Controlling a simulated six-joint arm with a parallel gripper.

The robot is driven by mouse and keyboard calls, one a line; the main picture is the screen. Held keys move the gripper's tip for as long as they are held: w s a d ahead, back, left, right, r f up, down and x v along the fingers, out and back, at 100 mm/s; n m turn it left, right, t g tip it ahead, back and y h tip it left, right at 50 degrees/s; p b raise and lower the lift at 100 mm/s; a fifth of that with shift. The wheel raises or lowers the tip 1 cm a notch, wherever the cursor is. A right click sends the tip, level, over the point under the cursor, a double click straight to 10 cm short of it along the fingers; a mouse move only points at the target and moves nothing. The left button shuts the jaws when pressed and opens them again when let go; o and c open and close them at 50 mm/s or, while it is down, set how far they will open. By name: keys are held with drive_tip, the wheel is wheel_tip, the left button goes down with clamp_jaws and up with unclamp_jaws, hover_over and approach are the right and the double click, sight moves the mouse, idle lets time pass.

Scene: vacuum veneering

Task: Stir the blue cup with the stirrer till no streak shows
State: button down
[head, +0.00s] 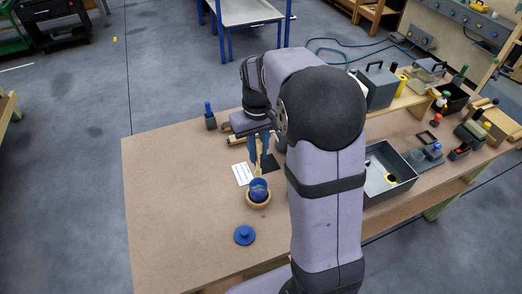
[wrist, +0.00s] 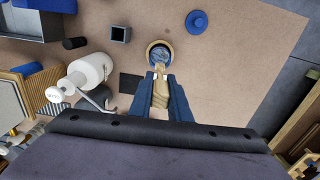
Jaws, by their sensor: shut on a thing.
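The blue cup (head: 258,188) stands upright in a tan ring-shaped holder (head: 259,203) on the table. In the wrist view the cup (wrist: 160,52) is seen from above, with blue-grey contents that look uneven; streaks are too small to tell surely. My gripper (head: 259,164) is behind the cup in the head view. In the wrist view my gripper (wrist: 160,77) is shut on the wooden stirrer (wrist: 160,98). The stirrer's tip reaches to the cup's opening; how deep it sits is unclear. The stirrer (head: 258,150) also shows between the blue fingers in the head view.
A blue lid (head: 244,235) lies in front of the cup. A white card (head: 242,173) and a dark pad (head: 268,164) lie near it. A grey tray (head: 388,175) stands right of my arm.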

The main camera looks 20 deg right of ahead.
drive_tip(key=shift+f, duration=0.15)
drive_tip(key=b, duration=0.4)
hover_over(258, 176)
wheel_tip(258, 176, down, 4)
drive_tip(key=shift+w+d+f, duration=0.1)
drive_tip(key=shift+w+f, duration=0.05)
drive_tip(key=shift+f, duration=0.05)
drive_tip(key=shift+f+b, duration=2.5)
drive_tip(key=shift+f, duration=1.35)
drive_tip(key=shift+d, duration=0.2)
